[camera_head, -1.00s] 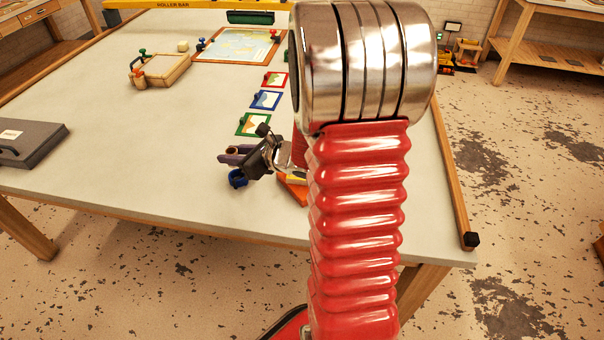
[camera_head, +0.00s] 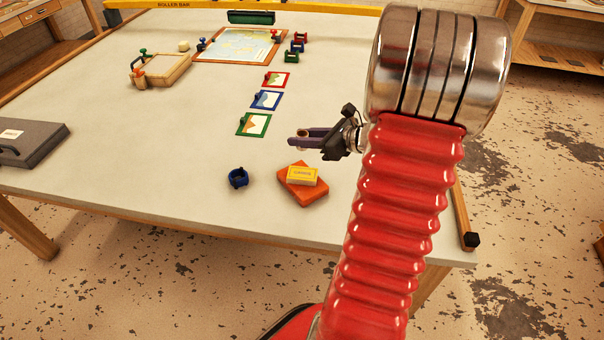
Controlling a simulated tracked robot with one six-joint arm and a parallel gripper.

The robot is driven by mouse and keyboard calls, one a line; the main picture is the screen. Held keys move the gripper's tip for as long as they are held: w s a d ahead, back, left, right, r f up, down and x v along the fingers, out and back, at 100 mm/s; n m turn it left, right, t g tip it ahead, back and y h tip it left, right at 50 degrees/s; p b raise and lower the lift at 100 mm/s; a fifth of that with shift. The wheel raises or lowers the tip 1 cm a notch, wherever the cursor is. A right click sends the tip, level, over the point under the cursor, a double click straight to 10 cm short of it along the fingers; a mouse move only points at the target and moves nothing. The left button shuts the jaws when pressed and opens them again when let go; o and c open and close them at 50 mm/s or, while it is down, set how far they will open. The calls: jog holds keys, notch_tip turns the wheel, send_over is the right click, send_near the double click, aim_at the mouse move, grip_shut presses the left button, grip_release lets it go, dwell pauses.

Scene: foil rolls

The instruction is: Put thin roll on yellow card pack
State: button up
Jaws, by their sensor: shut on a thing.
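My gripper (camera_head: 297,138) points left, its purple fingers shut on a small brownish piece (camera_head: 302,132). This piece looks like the end of a thin roll, but it is mostly hidden by the fingers. The yellow card pack (camera_head: 303,176) lies on an orange-red slab (camera_head: 306,194) near the table's front edge. In the picture my gripper is above the pack, apart from it. The top of the pack is bare.
Several framed cards (camera_head: 265,99) lie in a row behind my gripper. A grey case (camera_head: 30,143) is at the left edge. The middle left of the table (camera_head: 140,140) is clear.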

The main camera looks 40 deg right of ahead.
send_over(305, 174)
jog(key=w, duration=0.1)
jog(key=shift+a+f, duration=0.15)
jog(key=shift+f, duration=2.75)
jog(key=shift+f, duration=0.1)
jog(key=shift+f, duration=2)
jog(key=shift+f, duration=0.1)
jog(key=o, duration=1)
jog(key=shift+s+d+r, duration=0.2)
jog(key=shift+s+r, duration=0.1)
jog(key=shift+s, duration=0.15)
jog(key=v, duration=1.1)
jog(key=shift+a+r, duration=0.1)
